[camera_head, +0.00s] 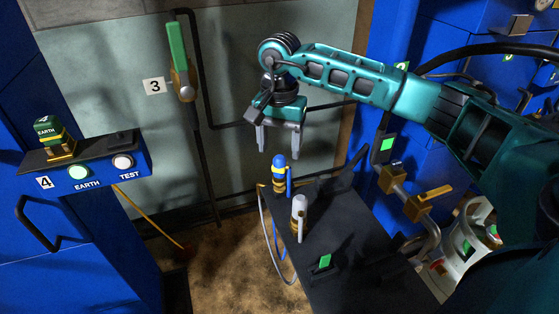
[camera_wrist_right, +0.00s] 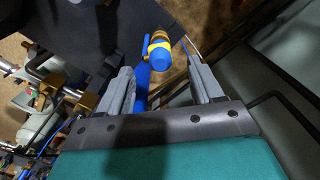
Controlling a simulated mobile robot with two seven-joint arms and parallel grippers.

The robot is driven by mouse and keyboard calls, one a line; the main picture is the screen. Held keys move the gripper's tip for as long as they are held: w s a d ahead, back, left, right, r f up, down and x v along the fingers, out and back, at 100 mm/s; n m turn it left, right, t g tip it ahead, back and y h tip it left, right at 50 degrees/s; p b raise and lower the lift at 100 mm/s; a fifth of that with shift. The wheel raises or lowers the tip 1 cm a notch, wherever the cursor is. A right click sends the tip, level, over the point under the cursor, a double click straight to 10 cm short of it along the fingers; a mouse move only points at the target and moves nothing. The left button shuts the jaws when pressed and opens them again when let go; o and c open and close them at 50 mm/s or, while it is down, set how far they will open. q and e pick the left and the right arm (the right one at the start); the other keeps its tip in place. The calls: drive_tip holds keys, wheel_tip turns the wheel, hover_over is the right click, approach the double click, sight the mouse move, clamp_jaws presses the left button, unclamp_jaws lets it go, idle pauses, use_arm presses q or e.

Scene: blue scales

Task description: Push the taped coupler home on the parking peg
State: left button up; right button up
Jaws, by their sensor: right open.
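The taped coupler (camera_head: 279,177), blue with a yellow band, stands upright near the far left corner of a dark bench. My right gripper (camera_head: 279,153) points down above it, open and empty, with a small gap to the coupler's top. In the right wrist view the coupler's blue end and yellow tape (camera_wrist_right: 160,54) show just beyond and between the fingertips (camera_wrist_right: 158,72). A blue post or handle stands beside the coupler. The parking peg under the coupler is hidden, so I cannot tell how far down it sits. My left gripper is out of view.
A silver-white coupler (camera_head: 299,216) stands nearer on the dark bench (camera_head: 345,265). A green tag (camera_head: 325,261) lies in front of it. Hoses hang off the bench's left edge. Blue cabinets with brass valves (camera_head: 430,198) stand right. An EARTH/TEST box (camera_head: 100,170) is left.

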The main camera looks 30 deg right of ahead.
sight(279, 159)
wheel_tip(279, 159, up, 5)
drive_tip(key=shift+f, duration=0.2)
drive_tip(key=shift+r, duration=0.1)
